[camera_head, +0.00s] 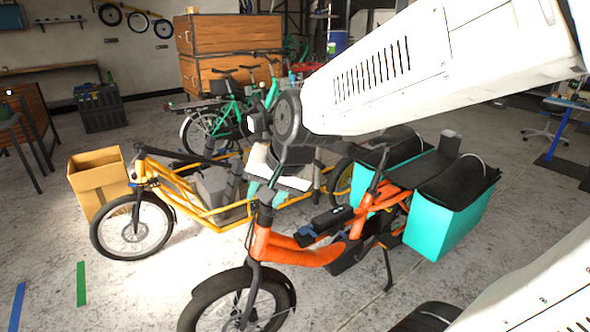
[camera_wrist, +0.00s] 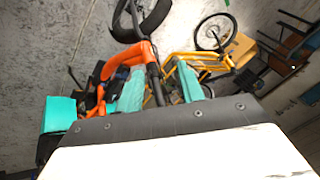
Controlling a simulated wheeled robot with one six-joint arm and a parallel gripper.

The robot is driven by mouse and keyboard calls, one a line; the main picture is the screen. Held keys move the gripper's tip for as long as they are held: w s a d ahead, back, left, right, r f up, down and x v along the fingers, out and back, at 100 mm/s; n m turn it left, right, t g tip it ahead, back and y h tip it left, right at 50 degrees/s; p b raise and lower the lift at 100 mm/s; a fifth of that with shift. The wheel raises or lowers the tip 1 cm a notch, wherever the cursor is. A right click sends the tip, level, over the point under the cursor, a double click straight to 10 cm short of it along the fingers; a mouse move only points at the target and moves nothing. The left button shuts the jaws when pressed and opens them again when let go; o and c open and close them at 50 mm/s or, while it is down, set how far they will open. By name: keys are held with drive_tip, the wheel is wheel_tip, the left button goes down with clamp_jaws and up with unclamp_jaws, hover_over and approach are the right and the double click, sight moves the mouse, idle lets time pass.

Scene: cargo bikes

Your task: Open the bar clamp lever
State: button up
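A dark, bar-like object with blue parts (camera_head: 325,223), perhaps the bar clamp, lies across the frame of the orange cargo bike (camera_head: 290,248). Its lever is too small to tell. My gripper (camera_head: 266,190) hangs at the end of my white arm, near the orange bike's front and handlebar, up and left of that object. In the wrist view, the two teal fingers of my gripper (camera_wrist: 160,84) stand apart with nothing held between them. The orange bike (camera_wrist: 143,55) shows beyond them. A dark and blue shape (camera_wrist: 93,86) there may be the same object.
A yellow cargo bike (camera_head: 195,200) stands behind left, with a cardboard box (camera_head: 97,185) beside it. Teal panniers (camera_head: 450,222) hang at the orange bike's rear. A green bike (camera_head: 240,110) and wooden crates (camera_head: 228,36) are further back.

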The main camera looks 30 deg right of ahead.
drive_tip(key=w+d+f+m+t+h, duration=0.2)
drive_tip(key=w+d+f+m+t, duration=0.15)
drive_tip(key=w+m, duration=0.4)
drive_tip(key=w+d+f+m+t+h, duration=0.2)
drive_tip(key=w+d+f+m, duration=0.15)
drive_tip(key=w, duration=0.65)
drive_tip(key=w+d+f+m+h, duration=0.2)
drive_tip(key=w+d+m, duration=0.1)
drive_tip(key=d, duration=0.2)
drive_tip(key=w+d+f+m+h, duration=0.2)
drive_tip(key=w+d+m+h, duration=0.1)
drive_tip(key=d+m, duration=0.1)
drive_tip(key=w+d+f+m+h, duration=0.2)
drive_tip(key=w+d+m, duration=0.1)
drive_tip(key=d, duration=0.4)
drive_tip(key=shift+f+m+h, duration=0.3)
drive_tip(key=shift+f, duration=0.1)
clamp_jaws()
